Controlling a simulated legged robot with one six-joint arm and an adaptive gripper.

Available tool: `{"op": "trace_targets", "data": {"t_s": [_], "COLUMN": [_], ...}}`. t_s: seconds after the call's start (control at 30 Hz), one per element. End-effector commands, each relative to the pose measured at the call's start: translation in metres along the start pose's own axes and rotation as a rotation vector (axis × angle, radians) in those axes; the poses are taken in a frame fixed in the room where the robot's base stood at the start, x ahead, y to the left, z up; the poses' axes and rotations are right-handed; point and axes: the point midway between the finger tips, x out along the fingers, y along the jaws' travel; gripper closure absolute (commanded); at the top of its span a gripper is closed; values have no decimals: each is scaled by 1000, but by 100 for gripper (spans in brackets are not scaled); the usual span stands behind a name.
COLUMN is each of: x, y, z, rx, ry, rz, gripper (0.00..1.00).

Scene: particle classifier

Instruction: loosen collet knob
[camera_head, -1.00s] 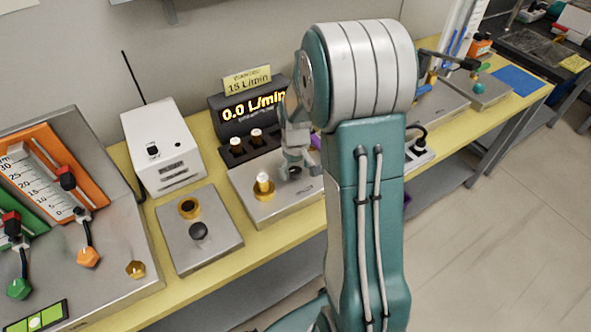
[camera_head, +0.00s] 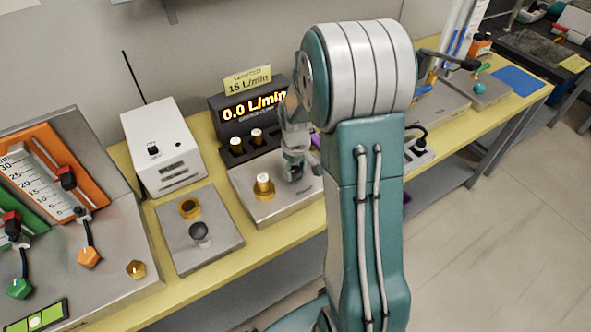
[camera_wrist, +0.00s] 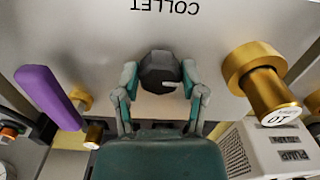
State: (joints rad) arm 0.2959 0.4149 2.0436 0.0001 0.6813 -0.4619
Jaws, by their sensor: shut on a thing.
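The collet knob (camera_wrist: 161,66) is dark and faceted with a light pointer mark. It sits on a metal plate below an upside-down "COLLET" label (camera_wrist: 165,6) in the wrist view. My gripper (camera_wrist: 160,77) has one finger on each side of the knob and is shut on it. In the head view, my gripper (camera_head: 294,172) is low over the right part of the metal collet plate (camera_head: 285,206), where it hides the knob. A brass fitting with a white top (camera_head: 263,185) stands on that plate, left of my gripper.
Behind the plate, a display (camera_head: 252,112) reads 0.0 L/min under a sign reading 15 L/min. A rack (camera_head: 240,152) with brass pieces stands close behind. A purple handle (camera_wrist: 48,95) and a brass cylinder (camera_wrist: 268,90) flank my gripper in the wrist view.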

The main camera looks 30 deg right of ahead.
Motion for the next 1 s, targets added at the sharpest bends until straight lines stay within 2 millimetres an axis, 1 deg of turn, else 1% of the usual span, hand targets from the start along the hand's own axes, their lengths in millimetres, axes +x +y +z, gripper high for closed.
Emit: {"op": "trace_targets", "data": {"t_s": [0.17,0.2,0.27,0.63,0.73,0.87,1.0], "x": [2,2,2,1,-4,-22,-52], "y": [0,0,0,0,0,0,0], "z": [1,1,1,1,0,0,-1], "rx": [0,1,1,1,1,1,1], "ry": [-5,-5,-5,-2,-1,2,3], "rz": [-2,-2,-2,-1,0,1,2], "gripper": [94,38,12,12,12,12,12]}}
